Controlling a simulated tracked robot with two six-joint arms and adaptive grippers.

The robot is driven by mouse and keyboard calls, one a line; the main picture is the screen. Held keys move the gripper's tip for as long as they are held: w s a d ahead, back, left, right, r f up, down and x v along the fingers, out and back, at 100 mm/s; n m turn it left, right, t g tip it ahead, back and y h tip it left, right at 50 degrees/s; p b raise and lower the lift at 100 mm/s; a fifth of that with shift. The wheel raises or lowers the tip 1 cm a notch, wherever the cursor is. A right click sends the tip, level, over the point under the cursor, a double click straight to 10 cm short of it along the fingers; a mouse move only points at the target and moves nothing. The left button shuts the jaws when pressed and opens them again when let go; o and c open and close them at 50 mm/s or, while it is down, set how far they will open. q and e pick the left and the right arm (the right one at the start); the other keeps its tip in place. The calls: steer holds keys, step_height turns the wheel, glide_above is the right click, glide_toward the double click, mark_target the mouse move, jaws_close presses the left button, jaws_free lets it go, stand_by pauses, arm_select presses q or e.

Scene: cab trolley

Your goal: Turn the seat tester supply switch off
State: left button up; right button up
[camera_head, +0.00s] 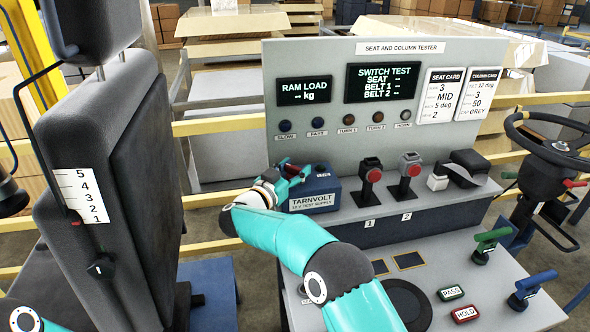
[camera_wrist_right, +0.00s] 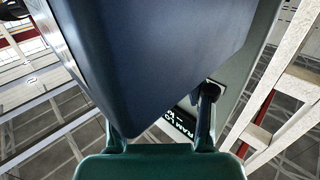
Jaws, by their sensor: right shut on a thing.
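The blue seat tester supply box (camera_head: 312,205), labelled Tarnvolt 12 V test supply, stands at the left end of the console shelf. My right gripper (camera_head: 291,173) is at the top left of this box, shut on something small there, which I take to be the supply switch. The switch is mostly hidden by the gripper, so its position cannot be read. In the right wrist view the dark blue box (camera_wrist_right: 160,50) fills the upper middle, covering much of the fingers and the grasp. My left gripper does not show.
Behind stands the grey tester panel (camera_head: 350,145) with lit displays. A dark seat (camera_head: 150,180) is on the left, a steering wheel (camera_head: 550,140) on the right. Green and blue levers are at lower right.

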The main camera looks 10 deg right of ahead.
steer(key=shift+n+t+y+b, duration=0.8)
steer(key=shift+y+b, duration=0.2)
steer(key=n+t+y+b, duration=0.1)
steer(key=n+y+b, duration=0.2)
steer(key=y+b, duration=0.1)
steer(key=n+t+y+b, duration=0.2)
steer(key=n+y+b, duration=0.1)
steer(key=y+b, duration=0.1)
steer(key=shift+f+y, duration=0.2)
steer(key=shift+y, duration=0.1)
steer(key=shift+r+n+t+y+b, duration=0.15)
steer(key=shift+n+t+y+b, duration=0.15)
steer(key=shift+n+y+b, duration=0.5)
steer(key=shift+r+y+b, duration=0.1)
steer(key=shift+y+b, duration=0.2)
steer(key=shift+b, duration=0.05)
steer(key=o, duration=1.2)
steer(key=shift+s, duration=0.1)
